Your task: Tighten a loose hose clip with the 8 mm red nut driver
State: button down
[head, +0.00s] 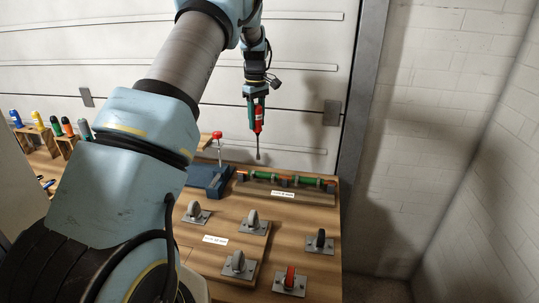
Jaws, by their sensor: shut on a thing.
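My gripper (259,103) is shut on the red nut driver (258,122) and holds it upright, shaft pointing down. The driver's tip is above the bench, near the back edge of a wooden board (322,199). On that board lies a green hose (262,178) with orange and dark fittings along it; the hose clips are too small to make out clearly. The tip appears apart from the hose. A small label on the board's front is too small to read for certain.
A blue vise (208,181) with a red-topped handle stands left of the hose board. Several castor wheels on plates, one of them red (290,279), sit on the front bench. Several coloured drivers (38,121) stand in wooden holders at the far left. A brick wall (440,130) is on the right.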

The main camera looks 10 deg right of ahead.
jog(key=s+d, duration=0.3)
jog(key=d, duration=0.3)
jog(key=s+d, duration=0.4)
jog(key=d, duration=0.3)
jog(key=f+b, duration=0.4)
jog(key=shift+w+f, duration=0.2)
jog(key=shift+f, duration=0.2)
jog(key=shift+a, duration=0.1)
jog(key=n, duration=1.2)
jog(key=shift+s+n, duration=0.1)
jog(key=shift+n, duration=0.2)
jog(key=shift+f, duration=0.15)
